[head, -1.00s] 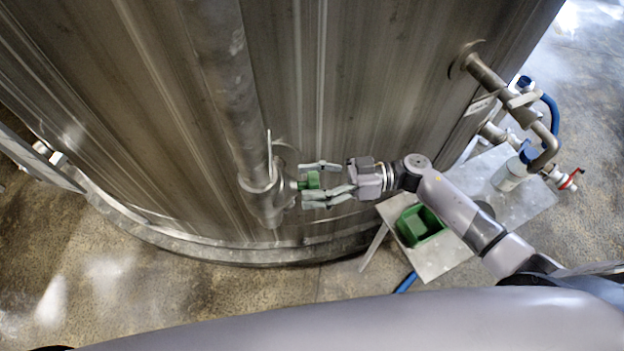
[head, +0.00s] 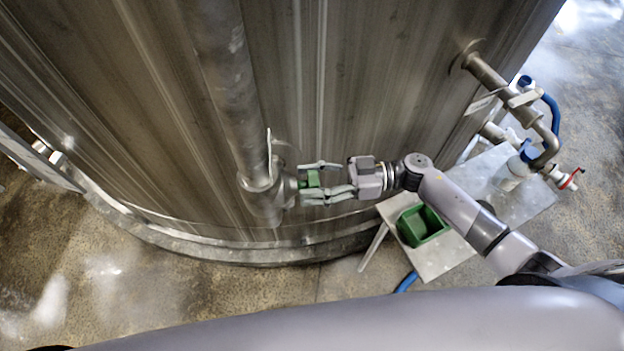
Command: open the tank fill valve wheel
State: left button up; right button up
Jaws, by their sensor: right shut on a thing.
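My left gripper is not in view.
The large steel tank (head: 370,90) fills the back. A metal side table (head: 440,258) at the right bears a green bin (head: 422,225) and a white bottle (head: 512,172). Pipes with a red-handled valve (head: 571,179) stand beyond. Floor at lower left is clear.

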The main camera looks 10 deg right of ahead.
jog(key=n+b, duration=0.2)
jog(key=n, duration=0.3)
jog(key=shift+s+f, duration=0.1)
jog(key=shift+s, duration=0.05)
jog(key=shift+n, duration=0.4)
jog(key=o, duration=1.2)
jog(key=d, duration=1.2)
jog(key=shift+s, duration=0.35)
